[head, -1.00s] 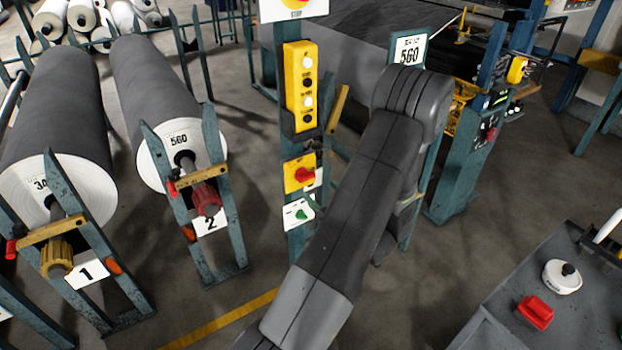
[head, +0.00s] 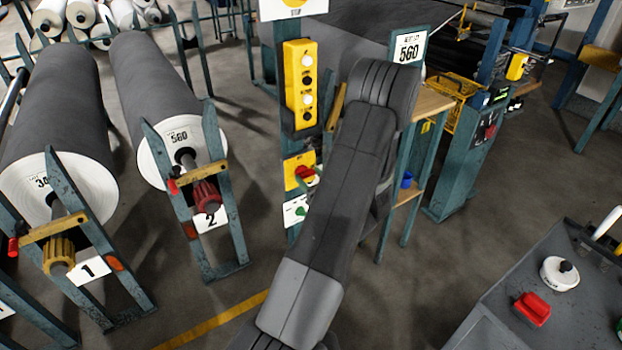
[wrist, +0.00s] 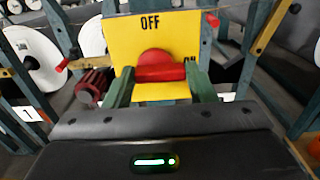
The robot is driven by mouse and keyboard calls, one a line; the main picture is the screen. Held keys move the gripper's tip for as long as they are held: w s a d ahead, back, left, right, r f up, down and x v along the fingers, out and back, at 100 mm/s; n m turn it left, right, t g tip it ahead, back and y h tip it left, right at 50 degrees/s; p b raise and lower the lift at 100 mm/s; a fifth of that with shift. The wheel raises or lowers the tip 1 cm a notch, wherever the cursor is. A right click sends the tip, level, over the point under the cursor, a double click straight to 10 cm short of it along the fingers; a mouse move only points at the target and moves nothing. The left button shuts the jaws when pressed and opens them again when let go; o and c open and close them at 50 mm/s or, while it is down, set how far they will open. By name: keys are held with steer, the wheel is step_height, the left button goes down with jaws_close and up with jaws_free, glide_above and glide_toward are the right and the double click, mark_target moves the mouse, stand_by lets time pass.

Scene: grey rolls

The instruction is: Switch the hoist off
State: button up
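The hoist's red rotary switch (wrist: 160,72) is on a yellow plate marked OFF at the top and ON at the right. Its red handle lies level in the wrist view, with its right end toward ON, which is partly hidden. My gripper (wrist: 160,86) is in front of the plate, its two green fingers apart, one at each end of the handle. I cannot tell whether they touch it. In the head view the yellow switch plate (head: 291,164) is on a post, and my arm hides most of my gripper.
A yellow button box (head: 300,85) is above the switch, and a white plate with a green knob (head: 297,211) is below it. Rolls in numbered stands (head: 222,240) are at the left. A wooden-topped table (head: 432,103) stands behind my arm.

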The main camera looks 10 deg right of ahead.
steer(key=shift+f+b, duration=0.1)
steer(key=shift+b, duration=0.45)
steer(key=n+b, duration=0.6)
steer(key=b, duration=0.4)
steer(key=n+b, duration=0.6)
steer(key=b, duration=0.4)
steer(key=a+n+b, duration=0.1)
steer(key=n+b, duration=0.4)
steer(key=b, duration=0.5)
steer(key=shift+s+n, duration=0.2)
steer(key=shift+n, duration=0.2)
steer(key=shift+r+b, duration=0.2)
steer(key=shift+b, duration=0.1)
steer(key=o, duration=1)
steer(key=p+v, duration=0.3)
steer(key=v, duration=1.1)
steer(key=shift+w, duration=0.1)
